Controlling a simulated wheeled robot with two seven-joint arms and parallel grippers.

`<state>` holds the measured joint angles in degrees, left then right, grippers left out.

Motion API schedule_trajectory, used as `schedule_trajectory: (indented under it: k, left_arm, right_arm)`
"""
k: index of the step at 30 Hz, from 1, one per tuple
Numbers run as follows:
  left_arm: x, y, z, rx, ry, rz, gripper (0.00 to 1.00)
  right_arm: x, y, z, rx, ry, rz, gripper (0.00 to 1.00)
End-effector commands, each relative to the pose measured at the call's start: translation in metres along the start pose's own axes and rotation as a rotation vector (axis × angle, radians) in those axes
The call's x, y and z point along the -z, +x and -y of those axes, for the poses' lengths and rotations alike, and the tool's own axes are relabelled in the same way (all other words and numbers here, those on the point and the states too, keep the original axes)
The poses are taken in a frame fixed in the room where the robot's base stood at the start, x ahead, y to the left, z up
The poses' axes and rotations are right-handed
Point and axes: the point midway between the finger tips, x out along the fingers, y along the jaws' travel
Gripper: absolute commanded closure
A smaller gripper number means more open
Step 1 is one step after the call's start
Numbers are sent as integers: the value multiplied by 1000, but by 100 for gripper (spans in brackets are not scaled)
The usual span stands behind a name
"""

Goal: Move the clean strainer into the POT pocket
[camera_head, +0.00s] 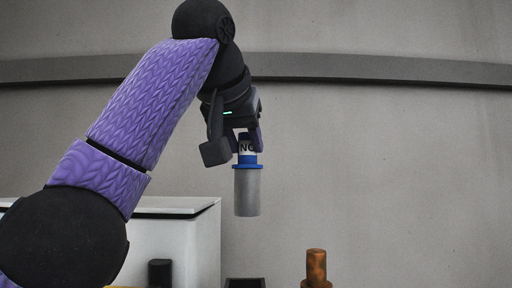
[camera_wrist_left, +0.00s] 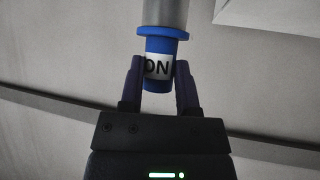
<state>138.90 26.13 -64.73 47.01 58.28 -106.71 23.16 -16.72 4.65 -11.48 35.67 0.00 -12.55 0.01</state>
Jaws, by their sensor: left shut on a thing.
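A grey cylindrical strainer (camera_head: 247,192) with a blue collar and a blue, white-labelled neck hangs upright in the air. It looks clean. My left gripper (camera_head: 246,143) is shut on its neck. In the left wrist view, the two fingers of the left gripper (camera_wrist_left: 160,78) lie on either side of the neck of the strainer (camera_wrist_left: 165,14), and part of the label reads "ON". The strainer's lower end is free and touches nothing. No POT lettering shows in either view, so I cannot tell which place is the POT pocket. My right gripper is not in view.
A dark open-topped holder (camera_head: 245,283) shows at the bottom edge, below the strainer. A rusty brown cylinder (camera_head: 316,266) stands to its right. A white box (camera_head: 190,240) with a dark-edged lid and a black knob-like thing (camera_head: 160,272) are at left.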

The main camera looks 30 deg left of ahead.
Motion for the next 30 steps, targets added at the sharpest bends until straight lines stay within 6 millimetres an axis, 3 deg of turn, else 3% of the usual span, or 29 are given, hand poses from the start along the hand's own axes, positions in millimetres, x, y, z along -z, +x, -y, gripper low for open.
schedule_trajectory:
  k: [5,13,16,30]
  left_arm:
    - [-8,6,2,1,-1,-3,100]
    - [-49,34,2,2,1,1,100]
    - [-63,44,0,0,-1,0,100]
    - [-72,49,0,0,-1,-1,100]
  right_arm:
    - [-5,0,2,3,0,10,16]
    - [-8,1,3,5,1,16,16]
    - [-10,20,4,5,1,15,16]
    - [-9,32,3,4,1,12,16]
